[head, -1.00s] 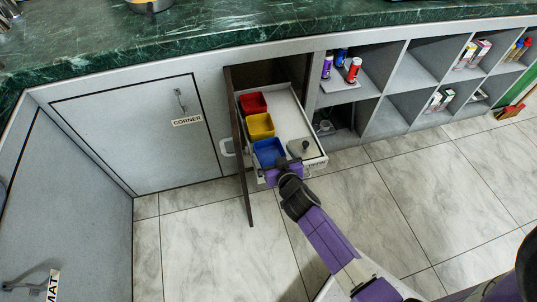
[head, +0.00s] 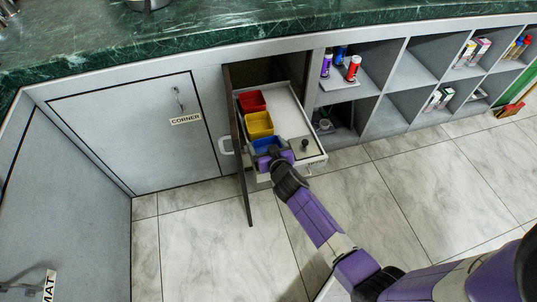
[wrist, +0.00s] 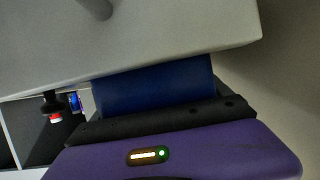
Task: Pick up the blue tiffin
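The blue tiffin (head: 264,142) sits in an open white drawer (head: 309,131), at the front of a row with a yellow tiffin (head: 260,125) and a red tiffin (head: 252,102). My purple gripper (head: 273,159) is over the front part of the blue tiffin and hides much of it. I cannot tell whether it touches. In the wrist view a blue surface (wrist: 155,85), likely the tiffin, lies just beyond the gripper's dark bar, under a pale slab. The fingertips are not clear, so open or shut cannot be told.
A grey item with a dark knob (head: 304,146) sits right of the blue tiffin. A dark cabinet door (head: 240,165) stands open close on the left. Shelves (head: 400,75) with bottles and boxes are to the right. The tiled floor in front is clear.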

